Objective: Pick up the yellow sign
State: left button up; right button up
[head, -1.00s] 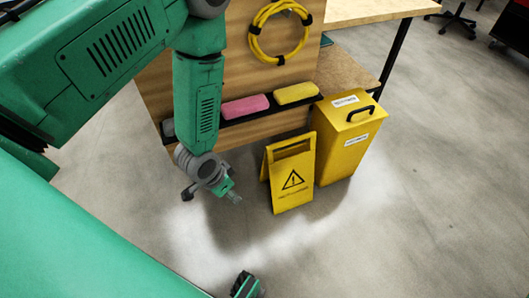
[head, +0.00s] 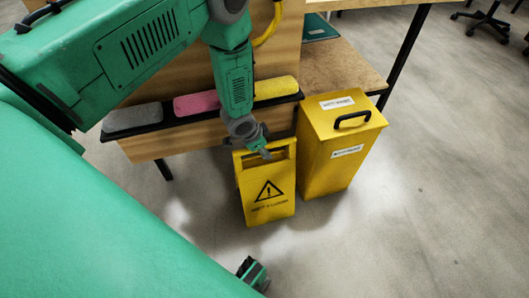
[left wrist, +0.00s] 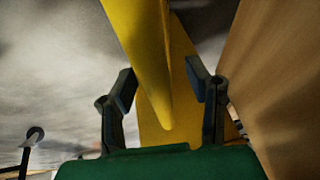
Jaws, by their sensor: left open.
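The yellow sign (head: 267,197), an A-frame with a black warning triangle, stands upright on the floor. My left gripper (head: 265,153) is at the sign's top, over the handle cut-out. In the left wrist view my left gripper (left wrist: 161,76) is open, and a yellow panel of the sign (left wrist: 140,40) comes down between its two fingers. Another yellow face shows behind it. I cannot tell whether the fingers touch the sign.
A yellow box with a black handle (head: 344,150) stands close to the sign's right. Behind is a wooden panel with a black ledge (head: 205,117) holding a grey, a pink (head: 197,104) and a yellow block. The floor in front and to the right is clear.

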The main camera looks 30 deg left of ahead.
pick_arm(q)
jog(key=shift+d+r, duration=0.15)
grip_shut()
